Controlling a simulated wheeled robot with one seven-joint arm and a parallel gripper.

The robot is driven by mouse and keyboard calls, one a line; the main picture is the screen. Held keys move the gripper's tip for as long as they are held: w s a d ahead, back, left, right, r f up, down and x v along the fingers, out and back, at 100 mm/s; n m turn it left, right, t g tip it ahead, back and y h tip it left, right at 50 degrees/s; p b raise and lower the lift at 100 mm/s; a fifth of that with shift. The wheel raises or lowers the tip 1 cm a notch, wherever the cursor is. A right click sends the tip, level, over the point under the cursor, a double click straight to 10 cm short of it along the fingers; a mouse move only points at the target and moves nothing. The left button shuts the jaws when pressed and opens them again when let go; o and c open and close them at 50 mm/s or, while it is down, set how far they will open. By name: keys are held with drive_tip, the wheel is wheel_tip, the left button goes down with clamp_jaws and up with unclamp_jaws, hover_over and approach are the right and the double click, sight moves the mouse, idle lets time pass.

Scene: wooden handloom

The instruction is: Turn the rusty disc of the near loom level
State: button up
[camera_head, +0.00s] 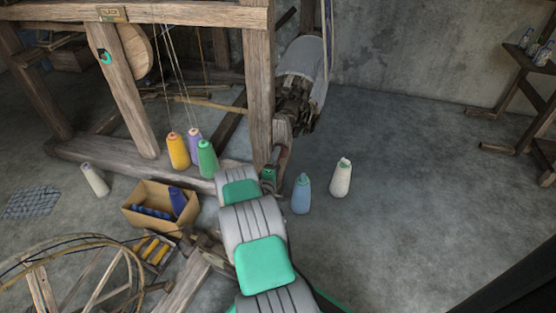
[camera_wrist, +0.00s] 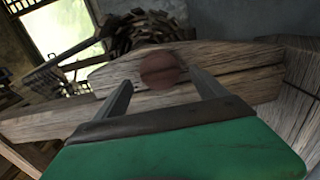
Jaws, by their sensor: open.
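The rusty disc (camera_wrist: 162,70) shows in the wrist view as a small round reddish-brown piece on the face of a pale wooden beam (camera_wrist: 220,70). My gripper (camera_wrist: 161,77) is open, with one finger on each side of the disc in the picture. I cannot tell whether the fingers touch it or how far it is tilted. In the head view my arm reaches to the front right post (camera_head: 259,80) of the near loom, and the disc cannot be made out there.
Yellow (camera_head: 178,150), purple and green (camera_head: 208,158) cones stand left of my arm. A blue cone (camera_head: 301,194) and a white cone (camera_head: 341,178) stand close on its right. A cardboard box (camera_head: 150,218) and a spoked wheel (camera_head: 75,270) lie front left. The right floor is mostly clear.

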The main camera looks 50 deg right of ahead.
drive_tip(key=x, duration=0.2)
drive_tip(key=shift+w+d, duration=0.15)
drive_tip(key=shift+d, duration=0.2)
drive_tip(key=shift+c, duration=0.5)
drive_tip(key=c, duration=1.1)
drive_tip(key=shift+c, duration=0.2)
